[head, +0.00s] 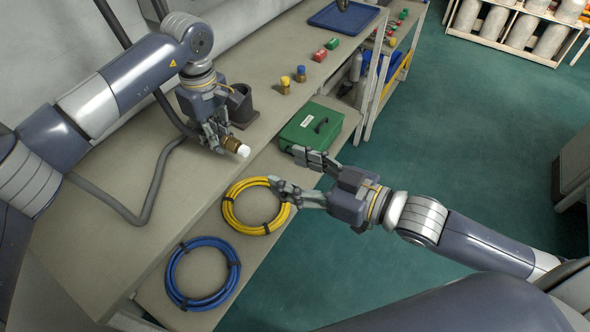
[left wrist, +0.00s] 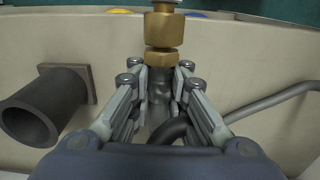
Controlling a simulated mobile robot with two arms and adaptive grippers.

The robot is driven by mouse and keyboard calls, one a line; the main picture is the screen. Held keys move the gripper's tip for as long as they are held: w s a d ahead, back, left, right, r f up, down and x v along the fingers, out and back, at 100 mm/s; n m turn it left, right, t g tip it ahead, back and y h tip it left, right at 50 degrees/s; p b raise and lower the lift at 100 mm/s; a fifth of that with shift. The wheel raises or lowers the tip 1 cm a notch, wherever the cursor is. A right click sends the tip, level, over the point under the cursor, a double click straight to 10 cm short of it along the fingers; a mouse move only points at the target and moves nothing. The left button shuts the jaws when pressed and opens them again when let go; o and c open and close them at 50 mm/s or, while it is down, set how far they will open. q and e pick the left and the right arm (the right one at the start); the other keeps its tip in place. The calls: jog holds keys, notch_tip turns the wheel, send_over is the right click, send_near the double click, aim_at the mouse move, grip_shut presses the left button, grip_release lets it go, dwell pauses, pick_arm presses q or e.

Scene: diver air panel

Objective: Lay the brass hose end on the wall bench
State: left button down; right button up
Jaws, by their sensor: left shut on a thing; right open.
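The brass hose end (head: 231,144) has a white tip and is held in my left gripper (head: 218,140), above the wall bench (head: 110,252) near its front edge. In the left wrist view the brass hose end (left wrist: 164,32) sticks out beyond the fingers of my left gripper (left wrist: 160,85), which are shut around its grey stem. A dark hose runs from it under the gripper. I cannot tell whether the brass touches the bench. My right gripper (head: 285,173) is open and empty, over the lower shelf's front edge.
A dark cup holder (head: 239,104) stands on the bench behind my left gripper; it also shows in the left wrist view (left wrist: 42,105). A yellow hose coil (head: 230,217), a blue hose coil (head: 174,282) and a green case (head: 300,135) lie on the lower shelf. Bench surface at the left is mostly free.

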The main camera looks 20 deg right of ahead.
pick_arm(q)
jog(key=shift+w+a+b, duration=0.45)
jog(key=shift+w+a, duration=1.6)
jog(key=shift+w, duration=0.2)
jog(key=shift+f, duration=0.25)
jog(key=shift+f+b, duration=0.45)
jog(key=shift+f, duration=0.05)
jog(key=c, duration=1.4)
grip_release()
jog(key=shift+c, duration=0.2)
notch_tip(320, 180, up, 12)
